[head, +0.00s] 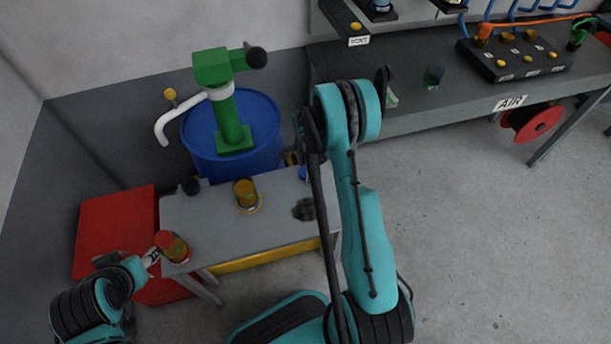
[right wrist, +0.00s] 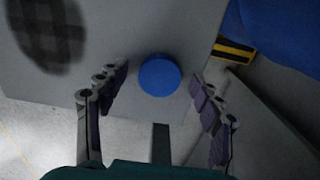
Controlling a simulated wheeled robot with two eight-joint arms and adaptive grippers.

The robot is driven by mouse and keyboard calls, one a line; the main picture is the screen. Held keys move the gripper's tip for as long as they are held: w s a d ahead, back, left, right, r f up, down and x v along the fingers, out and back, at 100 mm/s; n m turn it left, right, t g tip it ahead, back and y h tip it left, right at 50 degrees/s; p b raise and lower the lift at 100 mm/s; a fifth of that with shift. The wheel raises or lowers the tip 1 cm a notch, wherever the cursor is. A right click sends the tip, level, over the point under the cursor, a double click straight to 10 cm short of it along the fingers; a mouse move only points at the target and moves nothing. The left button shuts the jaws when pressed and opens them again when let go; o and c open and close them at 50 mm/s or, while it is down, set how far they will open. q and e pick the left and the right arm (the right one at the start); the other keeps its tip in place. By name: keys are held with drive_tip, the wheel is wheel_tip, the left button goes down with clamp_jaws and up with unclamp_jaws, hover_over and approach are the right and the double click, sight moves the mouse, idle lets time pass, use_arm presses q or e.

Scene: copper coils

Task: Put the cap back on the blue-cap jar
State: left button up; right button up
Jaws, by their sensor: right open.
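A blue round cap (right wrist: 160,75) lies on the grey table top near its edge, between the fingers of my right gripper (right wrist: 161,97), which is open and empty above it. In the head view a small part of the blue cap (head: 303,173) shows beside my right arm. An amber jar without a cap (head: 246,194) stands upright in the middle of the small table, with a yellow ring around its foot. My left gripper (head: 151,258) is beside a jar with a red top (head: 173,246) at the table's left corner; whether it grips this jar is unclear.
The small grey table (head: 215,222) also bears a dark round pad (head: 305,210) and a black knob-like thing (head: 190,186). A blue drum (head: 190,135) with a green pump (head: 231,115) stands behind it. A red box (head: 115,225) is at left. A workbench (head: 410,110) stands at back right.

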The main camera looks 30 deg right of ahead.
drive_tip(key=shift+r, duration=0.1)
drive_tip(key=c, duration=0.9)
drive_tip(key=shift+r, duration=0.25)
wheel_tip(320, 180, up, 4)
drive_tip(key=shift+f+p, duration=0.2)
drive_tip(key=shift+p, duration=1.05)
drive_tip(key=shift+s+d+r+p, duration=0.65)
drive_tip(key=shift+s+d+r, duration=0.45)
drive_tip(key=shift+s, duration=0.6)
drive_tip(key=shift+s+d+r+p, duration=0.75)
drive_tip(key=shift+s+r, duration=0.45)
drive_tip(key=shift+s, duration=0.45)
drive_tip(key=shift+s+d+r+p, duration=0.55)
drive_tip(key=shift+s+d+r, duration=0.6)
drive_tip(key=shift+s, duration=0.55)
